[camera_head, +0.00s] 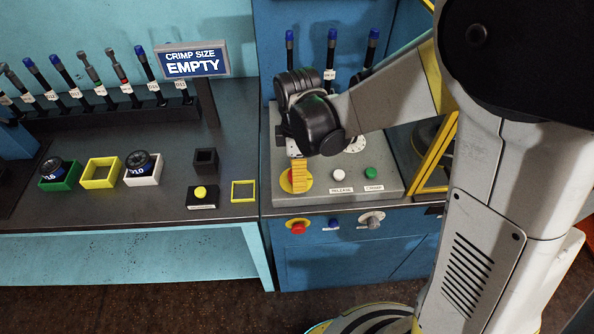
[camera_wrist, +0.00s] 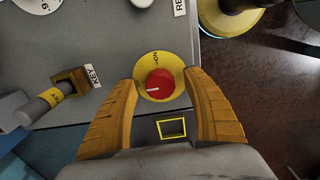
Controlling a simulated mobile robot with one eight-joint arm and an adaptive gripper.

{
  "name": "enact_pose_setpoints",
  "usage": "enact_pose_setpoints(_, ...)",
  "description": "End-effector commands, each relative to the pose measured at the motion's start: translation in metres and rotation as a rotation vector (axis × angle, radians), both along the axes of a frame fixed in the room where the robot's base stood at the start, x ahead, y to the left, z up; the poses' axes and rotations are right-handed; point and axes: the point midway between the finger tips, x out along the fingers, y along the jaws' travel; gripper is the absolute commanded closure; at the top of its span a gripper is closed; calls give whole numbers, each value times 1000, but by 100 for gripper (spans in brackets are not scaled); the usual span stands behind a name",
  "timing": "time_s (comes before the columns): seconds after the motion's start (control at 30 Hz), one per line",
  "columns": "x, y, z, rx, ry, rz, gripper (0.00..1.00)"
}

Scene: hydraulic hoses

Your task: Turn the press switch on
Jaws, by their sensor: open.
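The press switch is a red round knob (camera_wrist: 158,84) with a white mark pointing left. It sits on a yellow disc (camera_wrist: 145,92) with the word ON at its upper edge in the wrist view. In the head view the yellow disc (camera_head: 285,185) shows on the grey control panel, mostly covered by my fingers. My gripper (camera_head: 300,187) points down over the switch. In the wrist view its two orange fingers (camera_wrist: 160,76) are open, one on either side of the knob, with a visible gap on each side. Whether they touch the disc I cannot tell.
A white RELEASE button (camera_head: 338,175) and a green CRIMP button (camera_head: 370,173) stand right of the switch. A red knob (camera_head: 298,227) is on the front face below.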

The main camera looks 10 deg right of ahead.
Motion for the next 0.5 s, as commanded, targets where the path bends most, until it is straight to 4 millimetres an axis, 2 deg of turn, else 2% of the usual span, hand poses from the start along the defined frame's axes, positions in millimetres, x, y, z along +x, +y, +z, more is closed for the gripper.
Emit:
enact_pose_setpoints(0.3,0,0,-3,0,0,0,41)
enact_pose_setpoints(0.33,0,0,-3,0,0,0,46)
enact_pose_setpoints(0.4,0,0,-3,0,0,-1,68)
enact_pose_setpoints(0.5,0,0,-3,0,0,-1,94)
